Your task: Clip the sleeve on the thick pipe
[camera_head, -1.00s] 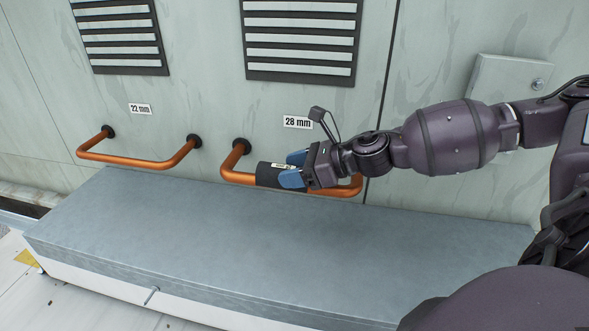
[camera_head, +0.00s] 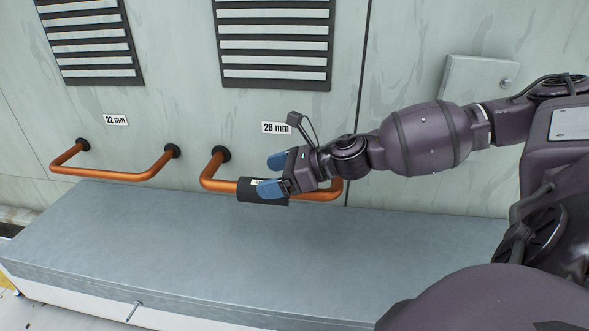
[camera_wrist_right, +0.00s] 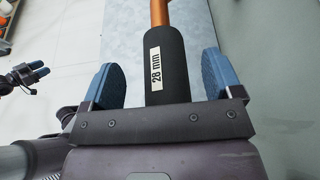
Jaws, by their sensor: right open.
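The black sleeve (camera_head: 246,192) sits around the front run of the thick copper pipe (camera_head: 212,176), under the 28 mm label. In the right wrist view the sleeve (camera_wrist_right: 169,87) carries a "28 mm" tag, and the pipe (camera_wrist_right: 160,12) comes out of its far end. My right gripper (camera_head: 272,175) is open, with one blue finger on each side of the sleeve. The wrist view shows gaps between the sleeve and both fingers. The sleeve's slit is not visible. My left gripper (camera_wrist_right: 37,74) shows small at the left of the wrist view; its opening is unclear.
A thinner copper pipe (camera_head: 110,173) under the 22 mm label is mounted to the left. A grey ledge (camera_head: 230,245) runs below both pipes. Vents (camera_head: 275,45) and a wall box (camera_head: 478,85) are on the wall above. The ledge top is clear.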

